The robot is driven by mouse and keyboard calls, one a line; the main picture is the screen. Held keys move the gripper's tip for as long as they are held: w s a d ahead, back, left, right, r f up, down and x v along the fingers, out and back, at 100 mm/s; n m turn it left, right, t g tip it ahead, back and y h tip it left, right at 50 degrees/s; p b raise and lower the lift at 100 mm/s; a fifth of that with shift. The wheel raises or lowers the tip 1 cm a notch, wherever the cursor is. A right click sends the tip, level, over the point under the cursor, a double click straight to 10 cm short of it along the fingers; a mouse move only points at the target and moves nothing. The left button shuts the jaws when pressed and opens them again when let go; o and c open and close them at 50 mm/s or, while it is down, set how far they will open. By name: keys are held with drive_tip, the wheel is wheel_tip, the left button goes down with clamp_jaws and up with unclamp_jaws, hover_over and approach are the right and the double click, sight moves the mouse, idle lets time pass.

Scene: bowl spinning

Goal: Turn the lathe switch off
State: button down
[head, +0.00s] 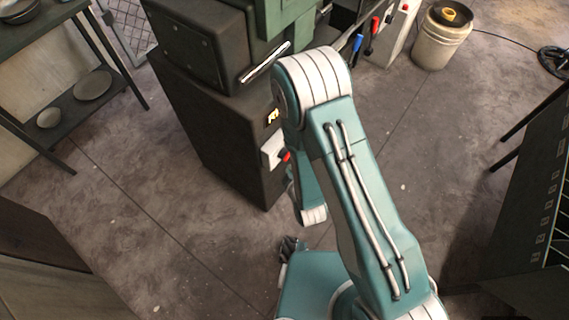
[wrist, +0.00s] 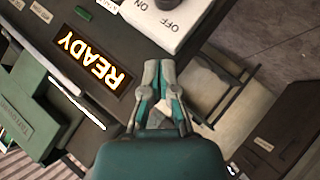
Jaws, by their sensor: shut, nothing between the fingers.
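The lathe (head: 215,120) is a dark cabinet with a green upper part. A white switch box (head: 272,150) with a red part (head: 286,156) sits on its side, partly behind my arm. In the wrist view the white switch box (wrist: 160,35) carries ON and OFF lettering. A dark round part (wrist: 205,8) on it is cut by the top edge, so I cannot tell the switch setting. My gripper (wrist: 158,65) is shut and empty, its tips just below the box in the picture; contact cannot be told. In the head view the fingers are not clearly distinguishable.
A lit READY sign (wrist: 92,62) is on the lathe beside the switch box. Shelves with bowls (head: 93,84) stand at left, and a bucket (head: 441,38) at the back. A dark rack (head: 535,215) is at right. The floor between is mostly clear.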

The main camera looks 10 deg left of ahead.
drive_tip(key=w+a+f+n, duration=0.1)
drive_tip(key=w+a+f, duration=0.2)
drive_tip(key=w+f, duration=0.4)
drive_tip(key=shift+a+f+y, duration=0.25)
drive_tip(key=shift+f+y, duration=0.15)
drive_tip(key=shift+f, duration=1.4)
drive_tip(key=shift+w+t, duration=0.15)
drive_tip(key=shift+t, duration=0.15)
drive_tip(key=shift+f+n, duration=0.1)
drive_tip(key=shift+n, duration=0.2)
